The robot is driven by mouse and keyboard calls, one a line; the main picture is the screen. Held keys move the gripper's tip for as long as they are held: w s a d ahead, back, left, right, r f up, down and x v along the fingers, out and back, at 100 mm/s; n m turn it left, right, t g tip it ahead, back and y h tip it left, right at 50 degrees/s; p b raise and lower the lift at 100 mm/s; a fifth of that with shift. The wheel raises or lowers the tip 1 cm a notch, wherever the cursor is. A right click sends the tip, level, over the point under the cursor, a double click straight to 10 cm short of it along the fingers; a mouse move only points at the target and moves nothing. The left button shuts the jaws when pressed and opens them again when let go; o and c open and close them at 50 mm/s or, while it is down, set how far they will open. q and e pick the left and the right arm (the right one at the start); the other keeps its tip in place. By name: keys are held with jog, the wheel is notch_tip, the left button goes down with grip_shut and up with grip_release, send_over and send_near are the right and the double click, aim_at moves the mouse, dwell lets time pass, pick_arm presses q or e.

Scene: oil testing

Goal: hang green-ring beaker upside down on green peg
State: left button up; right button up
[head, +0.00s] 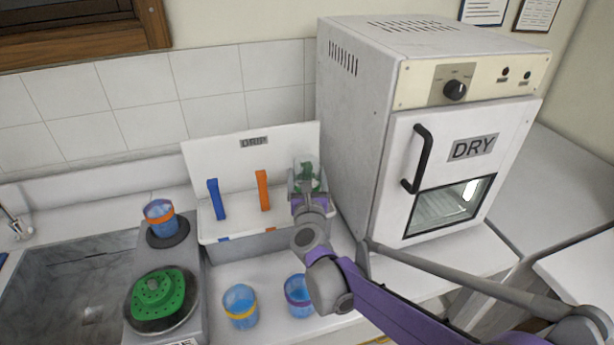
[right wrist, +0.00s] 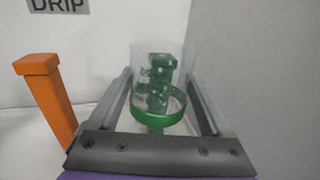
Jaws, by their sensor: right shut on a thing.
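The clear green-ring beaker (right wrist: 148,62) is between the fingers of my right gripper (right wrist: 160,100), which is shut on it. Its green ring (right wrist: 160,113) is at the lower end in the right wrist view. The green peg (right wrist: 158,85) shows through the glass; I cannot tell whether it is inside the beaker or behind it. In the head view my right gripper (head: 307,190) is at the right end of the DRIP rack (head: 240,163), and partly hides the beaker (head: 316,166) and green peg (head: 305,174). My left gripper is not in view.
The orange peg (head: 263,190) and blue peg (head: 215,199) stand empty to the left. The DRY oven (head: 350,130) is close on the right. An orange-ring beaker (head: 160,216) stands on a burner; yellow-ring (head: 240,304) and purple-ring (head: 297,296) beakers stand on the counter.

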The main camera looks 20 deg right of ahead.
jog(key=shift+f, duration=0.5)
jog(key=o, duration=1.2)
jog(key=shift+c, duration=0.2)
jog(key=shift+s, duration=0.1)
